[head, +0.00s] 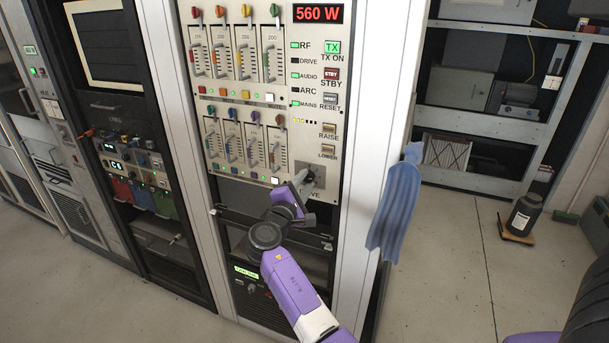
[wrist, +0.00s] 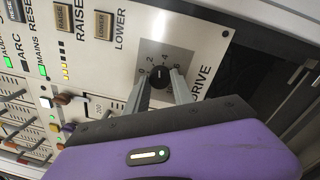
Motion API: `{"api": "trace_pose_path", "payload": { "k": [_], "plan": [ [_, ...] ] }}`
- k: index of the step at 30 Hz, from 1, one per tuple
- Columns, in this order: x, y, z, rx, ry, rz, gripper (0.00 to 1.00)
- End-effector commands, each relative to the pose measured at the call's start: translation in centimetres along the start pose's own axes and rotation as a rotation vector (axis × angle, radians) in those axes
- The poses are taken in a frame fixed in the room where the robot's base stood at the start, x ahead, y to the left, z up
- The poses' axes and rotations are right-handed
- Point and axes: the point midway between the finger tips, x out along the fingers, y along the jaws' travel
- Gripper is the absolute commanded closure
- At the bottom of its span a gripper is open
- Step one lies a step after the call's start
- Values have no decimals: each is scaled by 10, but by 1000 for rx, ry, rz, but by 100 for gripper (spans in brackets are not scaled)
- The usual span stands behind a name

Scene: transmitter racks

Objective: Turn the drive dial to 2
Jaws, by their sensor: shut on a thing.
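The drive dial (wrist: 159,74) is a black round knob on a grey square plate with a printed scale, labelled DRIVE, in the wrist view. In the head view the dial's grey plate (head: 322,176) sits at the lower right of the rack panel, partly hidden by my gripper. My gripper (wrist: 160,80) is shut on the dial, one finger on each side of it. It also shows in the head view (head: 306,178). The numbers 0, 2, 4 and 6 are readable around the dial. The knob's pointer is too small to read clearly.
RAISE (head: 328,130) and LOWER (head: 327,151) buttons sit just above the dial. Rows of coloured levers (head: 240,140) are to its left. The display (head: 318,13) reads 560 W. A blue cloth (head: 396,205) hangs right of the rack.

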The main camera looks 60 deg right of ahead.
Motion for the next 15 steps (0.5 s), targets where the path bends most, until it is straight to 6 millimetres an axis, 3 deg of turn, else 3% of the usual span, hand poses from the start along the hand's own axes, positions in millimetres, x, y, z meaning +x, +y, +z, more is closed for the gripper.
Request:
{"api": "trace_pose_path", "payload": {
  "k": [15],
  "plan": [
    [-1,1,1,-418,26,4,100]
  ]
}}
